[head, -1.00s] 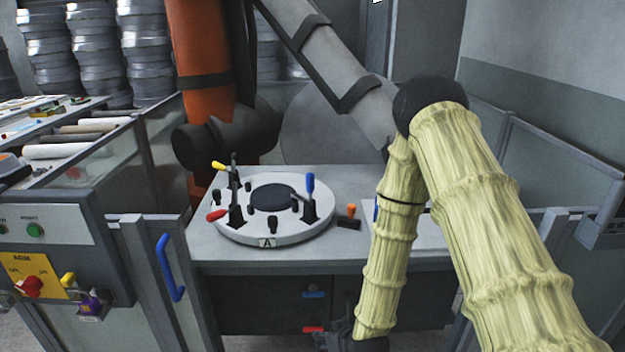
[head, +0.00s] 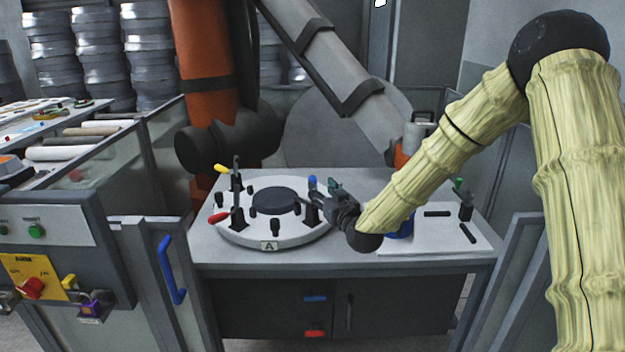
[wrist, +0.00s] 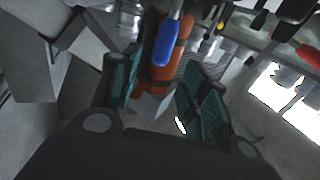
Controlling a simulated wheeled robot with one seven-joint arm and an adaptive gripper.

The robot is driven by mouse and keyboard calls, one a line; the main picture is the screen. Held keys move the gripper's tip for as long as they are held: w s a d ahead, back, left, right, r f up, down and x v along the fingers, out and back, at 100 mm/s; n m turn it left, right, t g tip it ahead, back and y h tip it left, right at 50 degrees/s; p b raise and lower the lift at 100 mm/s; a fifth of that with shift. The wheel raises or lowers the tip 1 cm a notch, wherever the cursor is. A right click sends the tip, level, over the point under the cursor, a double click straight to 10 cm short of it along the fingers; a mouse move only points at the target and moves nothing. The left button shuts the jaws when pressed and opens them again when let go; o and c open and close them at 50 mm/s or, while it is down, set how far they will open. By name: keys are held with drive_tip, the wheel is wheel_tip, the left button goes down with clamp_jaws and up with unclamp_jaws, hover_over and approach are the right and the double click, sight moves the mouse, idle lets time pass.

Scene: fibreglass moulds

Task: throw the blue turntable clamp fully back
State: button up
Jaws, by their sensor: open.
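The blue turntable clamp (head: 312,181) stands on the right part of the round white turntable (head: 325,227), its blue handle pointing up. In the wrist view its blue handle (wrist: 166,42) shows near the gap between my fingertips, closer to the left finger. My gripper (head: 332,185) is open, just right of the handle, with its teal finger pads (wrist: 160,78) apart and nothing held. I cannot tell whether a finger touches the handle. My gripper hides part of the clamp's right side.
A yellow-handled clamp (head: 225,169) and a red-handled clamp (head: 219,217) stand on the turntable's left side. An orange robot arm (head: 205,70) rises behind. A white board (head: 440,240) with dark parts lies right. A blue-handled gate (head: 168,268) stands at front left.

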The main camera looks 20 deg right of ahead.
sight(314, 181)
drive_tip(key=w, duration=0.2)
drive_tip(key=w+p, duration=0.1)
drive_tip(key=w, duration=0.4)
drive_tip(key=shift+w+a, duration=0.4)
clamp_jaws()
